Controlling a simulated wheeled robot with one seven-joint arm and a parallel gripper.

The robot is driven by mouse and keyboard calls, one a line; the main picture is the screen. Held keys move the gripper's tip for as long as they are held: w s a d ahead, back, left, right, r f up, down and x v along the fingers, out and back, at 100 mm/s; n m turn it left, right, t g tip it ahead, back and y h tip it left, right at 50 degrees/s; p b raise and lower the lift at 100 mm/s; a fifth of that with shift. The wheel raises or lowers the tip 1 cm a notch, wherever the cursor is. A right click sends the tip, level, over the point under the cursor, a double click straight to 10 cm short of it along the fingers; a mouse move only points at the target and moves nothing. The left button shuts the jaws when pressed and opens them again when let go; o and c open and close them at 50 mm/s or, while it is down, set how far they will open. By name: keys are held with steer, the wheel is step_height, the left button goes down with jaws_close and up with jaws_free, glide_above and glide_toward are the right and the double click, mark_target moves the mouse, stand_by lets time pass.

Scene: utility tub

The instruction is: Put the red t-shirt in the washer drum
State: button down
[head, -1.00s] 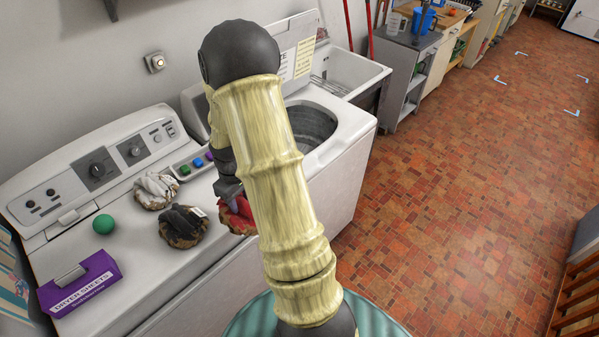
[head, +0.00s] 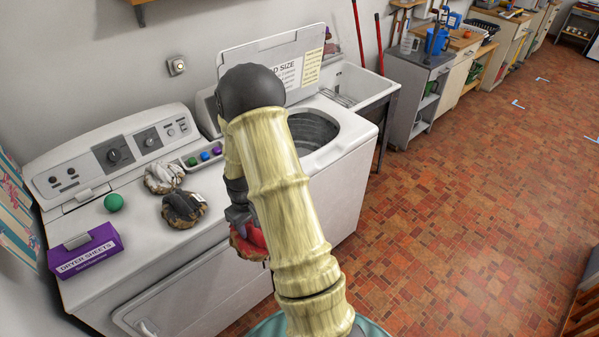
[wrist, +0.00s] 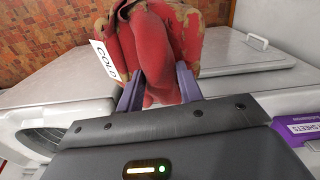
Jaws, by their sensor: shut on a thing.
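The red t-shirt (wrist: 158,50) is a bunched red and tan bundle with a white "COLD" tag. My gripper (wrist: 160,92) is shut on it, with purple fingers on either side of the cloth. In the head view the red t-shirt (head: 246,243) is partly hidden behind my arm, near the front edge of the dryer. The washer drum (head: 312,130) is the dark round opening in the white washer (head: 345,160), to the right of my arm. Its lid (head: 285,62) is raised. My arm hides the left part of the opening.
On the dryer top sit a grey-white bundle (head: 163,177), a dark bundle (head: 184,208), a green ball (head: 114,202) and a purple dryer sheets box (head: 86,250). A small tray of coloured pieces (head: 203,154) lies between the machines. A sink (head: 352,86) stands right of the washer.

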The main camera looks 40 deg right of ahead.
mark_target(245, 251)
steer(key=shift+m, duration=0.7)
steer(key=a+f+b, duration=0.1)
steer(key=f, duration=0.2)
steer(key=a+f, duration=0.1)
steer(key=f, duration=0.3)
steer(key=a+f+b, duration=0.1)
steer(key=f, duration=0.3)
steer(key=shift+w+f+b, duration=0.15)
steer(key=shift+w+b, duration=0.05)
steer(key=shift+b, duration=0.15)
